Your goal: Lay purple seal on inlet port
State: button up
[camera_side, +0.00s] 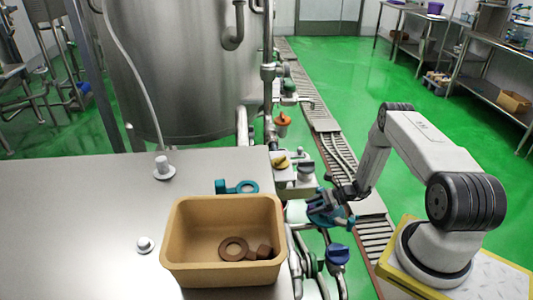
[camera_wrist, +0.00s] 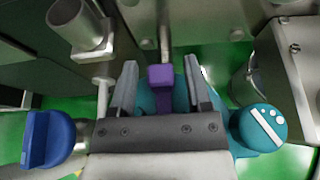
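In the wrist view my gripper (camera_wrist: 161,80) has its two fingers spread apart. A purple block-shaped part (camera_wrist: 160,77), which looks like the tab of the purple seal, stands between them with a gap on each side. The rest of the seal is hidden behind the gripper body. A teal rounded part (camera_wrist: 204,92) lies behind the fingers, partly covered. In the side view my gripper (camera_side: 336,208) is low beside the pipework, right of the table; the purple part is too small to make out there. I cannot tell which fitting is the inlet port.
A tan bin (camera_side: 178,245) on the steel table (camera_side: 85,225) holds a brown ring seal (camera_side: 232,249). A teal ring seal (camera_side: 246,187) lies behind the bin. A blue knob (camera_wrist: 48,139) and a teal capped knob (camera_wrist: 262,128) flank my gripper. Pipes and metal housings crowd it.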

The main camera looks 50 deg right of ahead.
jog(key=shift+o, duration=0.2)
jog(key=shift+s+d, duration=0.1)
jog(key=shift+v, duration=3.8)
jog(key=shift+w+a+r+n+g, duration=0.3)
jog(key=shift+a+r+n+g, duration=0.1)
jog(key=shift+r, duration=0.05)
jog(key=s+a+r+n+g+h, duration=0.1)
jog(key=a+r+n+g+h, duration=0.2)
jog(key=a+r+n, duration=1)
jog(key=s+a+r+n+g+h, duration=0.2)
jog(key=a+r+n+h, duration=0.4)
jog(key=a+r+n, duration=0.7)
jog(key=shift+s+a+g, duration=0.15)
jog(key=shift+s+g, duration=0.2)
jog(key=shift+g, duration=0.15)
